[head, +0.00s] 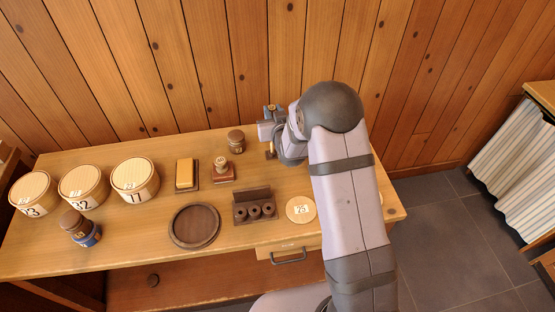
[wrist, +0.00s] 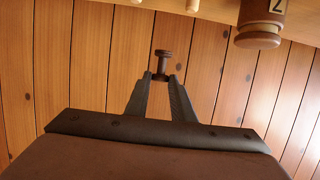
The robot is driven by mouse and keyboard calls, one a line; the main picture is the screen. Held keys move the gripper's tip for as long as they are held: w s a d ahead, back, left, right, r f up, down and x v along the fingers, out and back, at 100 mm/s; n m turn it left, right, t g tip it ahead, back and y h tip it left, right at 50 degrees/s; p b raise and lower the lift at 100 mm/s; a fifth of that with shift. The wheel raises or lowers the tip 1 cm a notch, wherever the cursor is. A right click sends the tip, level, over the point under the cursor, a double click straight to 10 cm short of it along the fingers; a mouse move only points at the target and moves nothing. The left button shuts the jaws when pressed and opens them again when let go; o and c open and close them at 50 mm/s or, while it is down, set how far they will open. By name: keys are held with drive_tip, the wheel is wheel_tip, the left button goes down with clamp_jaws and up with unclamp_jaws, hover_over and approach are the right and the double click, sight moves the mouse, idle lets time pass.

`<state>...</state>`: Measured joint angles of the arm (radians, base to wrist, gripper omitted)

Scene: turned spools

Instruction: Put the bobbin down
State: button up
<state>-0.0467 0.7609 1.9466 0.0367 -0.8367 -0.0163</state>
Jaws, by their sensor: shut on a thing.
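The bobbin (wrist: 163,62) is a small dark brown turned spool with a flanged top, seen in the wrist view. My gripper (wrist: 162,78) is shut on it, with the bobbin between the fingertips. In the head view my gripper (head: 266,131) is above the back right part of the table, apart from the round dark tray (head: 194,246) and the dark holder (head: 252,194). The bobbin is too small to make out clearly in the head view.
A yellow-topped block (head: 186,174), a stamp-like piece (head: 222,169) and a small jar (head: 236,141) stand behind. A round numbered disc (head: 300,209) lies right of the holder. Some bare table surrounds the tray.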

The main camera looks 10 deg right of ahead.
drive_tip(key=s+r+n+y+p, duration=0.1)
drive_tip(key=s+n+y+p, duration=0.15)
drive_tip(key=s, duration=1.45)
drive_tip(key=shift+m+h, duration=0.25)
drive_tip(key=shift+m, duration=0.2)
drive_tip(key=shift+a+f+p, duration=0.15)
drive_tip(key=shift+f+p, duration=0.5)
drive_tip(key=shift+f, duration=2.5)
drive_tip(key=shift+f, duration=0.1)
drive_tip(key=shift+f, duration=1.75)
drive_tip(key=shift+f, duration=0.1)
drive_tip(key=o, duration=0.6)
drive_tip(key=shift+f, duration=0.1)
drive_tip(key=o, duration=0.4)
